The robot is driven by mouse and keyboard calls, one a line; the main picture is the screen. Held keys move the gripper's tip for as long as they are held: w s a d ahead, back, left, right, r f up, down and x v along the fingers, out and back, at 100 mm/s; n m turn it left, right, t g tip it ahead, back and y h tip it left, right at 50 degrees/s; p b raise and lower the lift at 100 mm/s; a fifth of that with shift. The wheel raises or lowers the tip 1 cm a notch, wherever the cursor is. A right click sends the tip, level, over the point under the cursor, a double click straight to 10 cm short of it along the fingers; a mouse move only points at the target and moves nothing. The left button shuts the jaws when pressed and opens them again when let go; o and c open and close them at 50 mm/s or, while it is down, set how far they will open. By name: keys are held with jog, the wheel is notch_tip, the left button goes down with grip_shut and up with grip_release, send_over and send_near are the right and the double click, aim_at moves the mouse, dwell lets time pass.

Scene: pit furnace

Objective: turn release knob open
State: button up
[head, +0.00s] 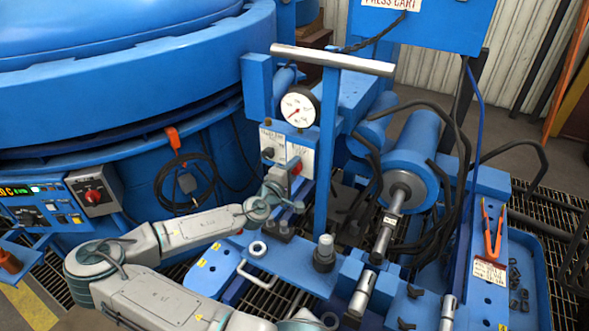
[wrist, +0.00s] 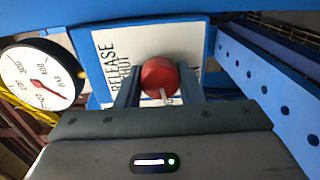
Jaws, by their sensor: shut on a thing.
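The red release knob (wrist: 160,77) sits on a white label plate (wrist: 107,48) marked "RELEASE" and "SHUT" in the wrist view. My gripper (wrist: 158,92) has one finger on each side of the knob and is shut on it. A pale pointer line shows at the knob's lower edge, pointing down in the picture. In the head view the knob (head: 295,166) shows as a small red spot on the panel, partly hidden by my gripper (head: 285,180).
A pressure gauge (wrist: 38,76) is left of the plate, and also shows in the head view (head: 299,106). A blue perforated beam (wrist: 270,88) runs close on the right. A blue post (head: 327,150) with a metal crossbar (head: 332,59) stands beside the panel.

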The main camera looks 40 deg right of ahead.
jog(key=shift+f, duration=0.1)
jog(key=o, duration=1)
jog(key=shift+w+a, duration=0.1)
jog(key=shift+a, duration=0.05)
jog(key=shift+c, duration=0.2)
jog(key=v, duration=1.3)
jog(key=shift+a, duration=0.3)
jog(key=shift+s, duration=0.25)
